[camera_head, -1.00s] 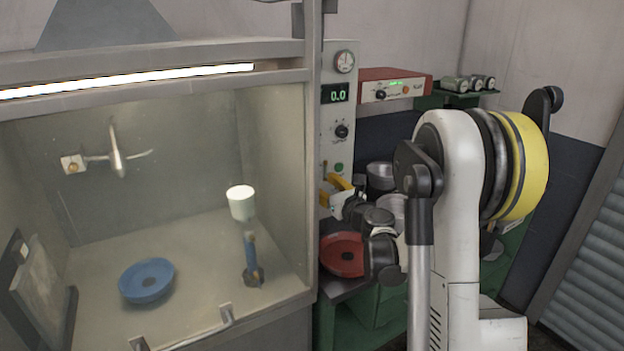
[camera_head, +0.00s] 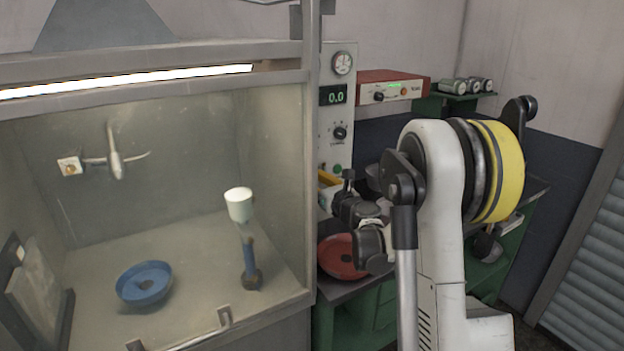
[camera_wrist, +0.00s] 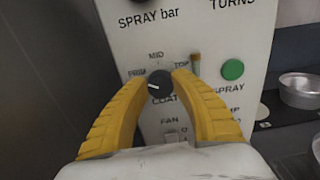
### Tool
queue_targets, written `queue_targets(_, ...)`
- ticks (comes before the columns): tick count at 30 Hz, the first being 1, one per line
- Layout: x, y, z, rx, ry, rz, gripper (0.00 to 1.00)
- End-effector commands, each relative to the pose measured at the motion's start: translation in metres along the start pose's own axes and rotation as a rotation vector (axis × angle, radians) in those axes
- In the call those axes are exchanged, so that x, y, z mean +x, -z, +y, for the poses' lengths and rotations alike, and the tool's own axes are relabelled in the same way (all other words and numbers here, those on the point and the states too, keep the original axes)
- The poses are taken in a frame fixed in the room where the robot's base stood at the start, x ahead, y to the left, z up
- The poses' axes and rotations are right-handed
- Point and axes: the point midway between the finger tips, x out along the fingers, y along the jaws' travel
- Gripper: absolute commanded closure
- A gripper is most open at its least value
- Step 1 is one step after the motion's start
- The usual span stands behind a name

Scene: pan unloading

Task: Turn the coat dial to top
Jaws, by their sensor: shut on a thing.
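The coat dial (camera_wrist: 160,84) is a small black knob on the pale control panel, with PRIM, MID and TOP printed around its upper side. Its white mark points left, on the PRIM side. My gripper (camera_wrist: 160,86) has its two yellow fingers on either side of the dial and is shut on it. In the head view, the yellow of my gripper (camera_head: 328,179) shows low against the control panel (camera_head: 325,145), and the coat dial is hidden there.
A green SPRAY button (camera_wrist: 233,69) lies right of the dial, and a FAN switch (camera_wrist: 172,137) lies below. A red pan (camera_head: 340,262) lies on the green bench under my arm. The booth at left holds a blue pan (camera_head: 145,284) and a white cup on a stand (camera_head: 239,205).

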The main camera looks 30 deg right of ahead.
Motion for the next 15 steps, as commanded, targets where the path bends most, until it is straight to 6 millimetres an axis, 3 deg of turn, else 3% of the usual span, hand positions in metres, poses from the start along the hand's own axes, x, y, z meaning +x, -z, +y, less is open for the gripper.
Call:
queue_targets(8, 0.0003, 0.0001, -0.0003, 0.057, 0.0, 0.0, 1.0)
queue_targets(15, 0.0004, 0.0006, -0.001, 0.216, 0.0, -0.001, 1.0)
